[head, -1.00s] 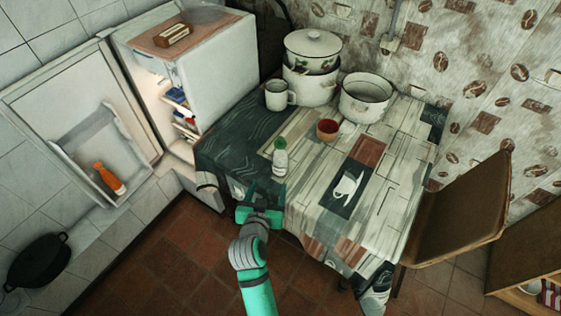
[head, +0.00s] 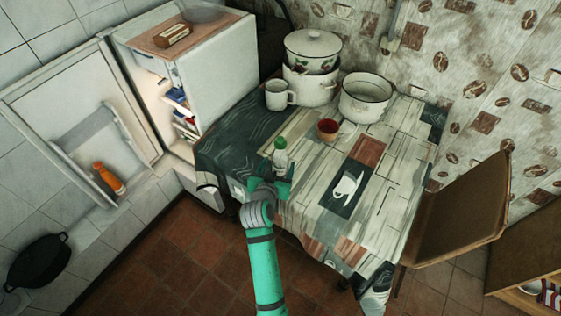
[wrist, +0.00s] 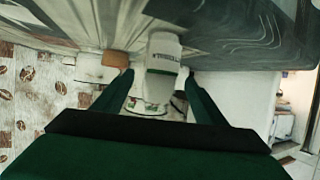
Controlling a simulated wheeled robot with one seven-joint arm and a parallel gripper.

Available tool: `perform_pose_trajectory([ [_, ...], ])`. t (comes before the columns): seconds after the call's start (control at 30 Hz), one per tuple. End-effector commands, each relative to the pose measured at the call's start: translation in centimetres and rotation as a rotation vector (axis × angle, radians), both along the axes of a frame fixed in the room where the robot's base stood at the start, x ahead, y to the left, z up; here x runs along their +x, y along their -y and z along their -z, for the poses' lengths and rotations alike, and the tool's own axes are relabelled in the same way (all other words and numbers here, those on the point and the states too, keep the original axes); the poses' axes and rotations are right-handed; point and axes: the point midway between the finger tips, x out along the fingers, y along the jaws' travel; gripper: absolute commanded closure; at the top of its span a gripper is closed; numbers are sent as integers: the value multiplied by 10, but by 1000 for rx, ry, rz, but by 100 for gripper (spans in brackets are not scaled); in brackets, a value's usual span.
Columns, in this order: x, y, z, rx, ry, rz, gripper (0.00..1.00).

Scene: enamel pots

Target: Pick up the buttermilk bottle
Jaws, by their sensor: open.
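The buttermilk bottle (head: 280,158), white with a green cap, stands upright near the table's front left edge. My gripper (head: 279,176) is open just in front of it, at the table's edge. In the wrist view, which looks upside down, the bottle (wrist: 162,54) shows between the two spread green fingers (wrist: 158,78), with gaps to both sides. I cannot tell how deep it sits between them. In the head view the gripper hides the bottle's lower part.
On the table (head: 395,150), a red cup (head: 327,130) stands behind and right of the bottle. A white mug (head: 279,96), stacked pots (head: 310,88) and an open pot (head: 365,99) stand at the back. The open fridge (head: 212,75) is at left, a chair (head: 465,210) at right.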

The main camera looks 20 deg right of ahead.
Motion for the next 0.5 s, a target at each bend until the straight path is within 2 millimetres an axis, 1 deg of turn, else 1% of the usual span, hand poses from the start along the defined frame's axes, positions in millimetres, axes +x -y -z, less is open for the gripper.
perform_pose_trajectory([
  [0.03,6,4,2,0,0,1,35],
  [0.17,15,10,7,0,0,1,35],
  [0.43,17,11,8,1,0,0,35],
  [0.47,17,11,8,1,0,0,40],
  [0.5,17,11,8,1,0,0,49],
])
